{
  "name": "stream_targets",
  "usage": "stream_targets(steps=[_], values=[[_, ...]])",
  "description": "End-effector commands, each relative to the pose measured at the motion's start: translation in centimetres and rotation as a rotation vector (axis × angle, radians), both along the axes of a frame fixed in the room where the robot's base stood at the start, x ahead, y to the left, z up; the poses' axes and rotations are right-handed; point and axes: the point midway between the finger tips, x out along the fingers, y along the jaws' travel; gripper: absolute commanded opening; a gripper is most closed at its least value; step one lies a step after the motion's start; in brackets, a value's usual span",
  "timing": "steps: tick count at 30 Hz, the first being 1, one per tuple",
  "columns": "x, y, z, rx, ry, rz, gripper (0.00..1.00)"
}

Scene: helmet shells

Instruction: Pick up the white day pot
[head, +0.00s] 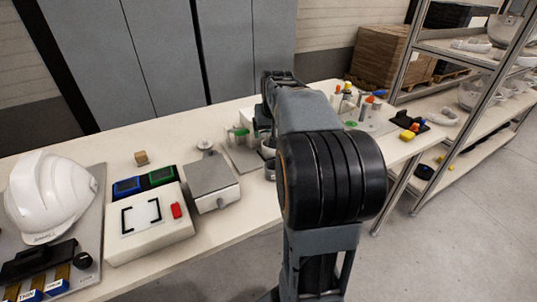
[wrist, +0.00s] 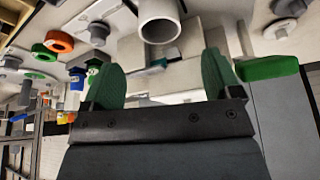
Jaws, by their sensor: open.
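A white, open-ended cylinder (wrist: 159,22), which looks like the white day pot, shows at the top middle of the wrist view. Its round dark mouth faces the camera. My gripper (wrist: 160,64) has two green fingers spread wide apart with nothing between them. The cylinder lies beyond the fingertips, between their lines, and does not appear to be touched. In the head view my arm covers the fingers and most of that part of the table, so I cannot make out the pot there.
A white helmet (head: 50,195), a box with a red button (head: 176,210), a grey box (head: 212,183) and a wooden cube (head: 141,157) stand on the left of the table. An orange ring (wrist: 59,41) and a green block (wrist: 268,68) flank the gripper. Shelving (head: 480,55) stands right.

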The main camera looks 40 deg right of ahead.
Motion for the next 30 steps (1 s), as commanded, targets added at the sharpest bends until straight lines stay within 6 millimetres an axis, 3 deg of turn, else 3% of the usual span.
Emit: stream_targets(steps=[4,14,24,30], values=[[0.7,-0.3,-1.8,0.000,0.001,0.000,0.84],[1.1,-0.4,-3.2,0.001,0.001,0.001,0.84],[2.2,-1.0,-7.3,0.001,0.002,0.001,0.84],[2.4,-1.1,-7.5,0.000,0.000,0.001,0.84]])
